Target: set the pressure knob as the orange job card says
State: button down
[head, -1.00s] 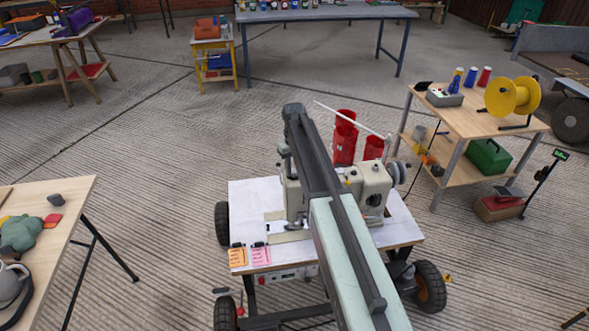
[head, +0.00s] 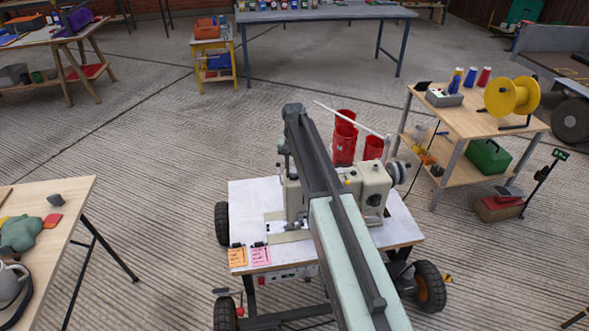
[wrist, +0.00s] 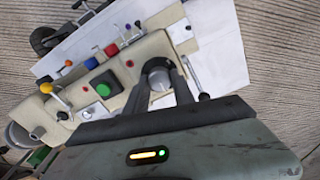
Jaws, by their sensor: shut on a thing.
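The sewing machine (head: 370,190) stands on a white-topped cart (head: 405,232). The orange job card (head: 237,257) is clipped at the cart's front left edge, and its writing is too small to read. In the wrist view, my gripper (wrist: 170,72) is shut on a round grey knob (wrist: 157,72) on the machine's cream body (wrist: 125,70). The fingers hide part of this knob, and I cannot read any marks around it. In the head view, my arm covers the middle of the machine and the knob is hard to make out.
A pink card (head: 260,256) hangs beside the orange one. In the wrist view, a green button (wrist: 103,90), a red button (wrist: 111,50) and a yellow-tipped lever (wrist: 46,88) are near my gripper. Red containers (head: 344,140) stand behind the machine. A wooden side table (head: 470,118) is at right.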

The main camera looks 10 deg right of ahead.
aim_at(294, 170)
dwell(0.3)
jog(key=c, duration=1.1)
grip_release()
jog(key=shift+o, duration=0.2)
notch_tip(294, 170, up, 8)
jog(key=p, duration=0.8)
jog(key=shift+f, duration=0.1)
